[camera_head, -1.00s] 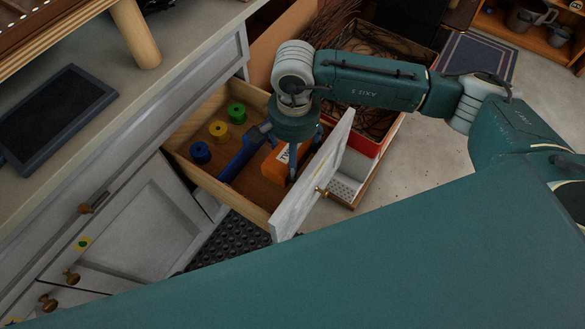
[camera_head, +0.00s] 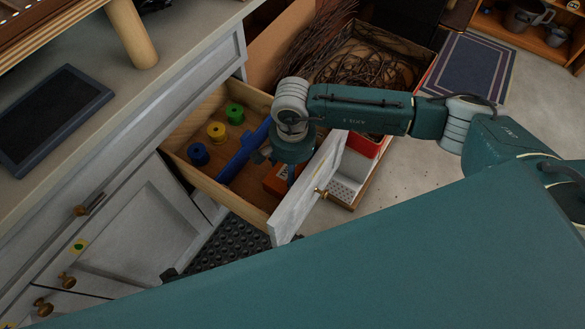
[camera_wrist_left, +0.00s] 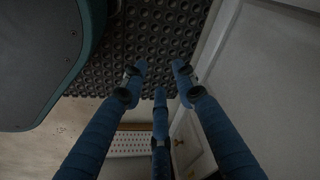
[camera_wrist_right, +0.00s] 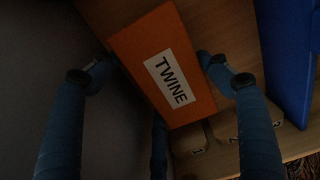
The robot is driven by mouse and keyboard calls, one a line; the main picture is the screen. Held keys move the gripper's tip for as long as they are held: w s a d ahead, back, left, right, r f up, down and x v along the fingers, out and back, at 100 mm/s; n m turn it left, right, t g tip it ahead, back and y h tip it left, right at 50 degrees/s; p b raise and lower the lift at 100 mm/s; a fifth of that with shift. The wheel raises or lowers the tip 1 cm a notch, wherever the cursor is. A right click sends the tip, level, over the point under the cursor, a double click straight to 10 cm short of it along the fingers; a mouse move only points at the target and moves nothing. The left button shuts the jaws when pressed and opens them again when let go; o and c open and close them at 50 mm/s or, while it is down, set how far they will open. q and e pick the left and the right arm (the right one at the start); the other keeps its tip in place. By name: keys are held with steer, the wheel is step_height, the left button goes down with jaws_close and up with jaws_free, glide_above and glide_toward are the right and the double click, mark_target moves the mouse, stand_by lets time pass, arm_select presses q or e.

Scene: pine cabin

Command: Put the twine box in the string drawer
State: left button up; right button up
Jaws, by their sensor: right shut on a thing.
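The orange twine box (camera_head: 274,180) is inside the open drawer (camera_head: 228,193), near its front panel, partly hidden by my right arm. My right gripper (camera_head: 291,172) reaches down into the drawer from above. In the right wrist view the twine box (camera_wrist_right: 163,66) sits between the blue fingers of my right gripper (camera_wrist_right: 150,75), its white TWINE label facing the camera. My left gripper (camera_wrist_left: 160,75) is empty, with its fingertips apart above a black studded mat (camera_wrist_left: 160,40). It does not show in the head view.
The drawer also holds blue (camera_head: 198,154), yellow (camera_head: 216,132) and green (camera_head: 235,113) spools and a long blue divider (camera_head: 243,152). A red box of brown twigs (camera_head: 370,70) stands beyond the drawer. A dark tablet (camera_head: 53,116) lies on the counter.

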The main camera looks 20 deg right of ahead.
arm_select(q)
steer(key=shift+r, duration=0.15)
arm_select(e)
steer(key=shift+f, duration=0.15)
steer(key=o, duration=1.3)
arm_select(q)
steer(key=shift+w+r, duration=0.2)
steer(key=shift+r, duration=0.4)
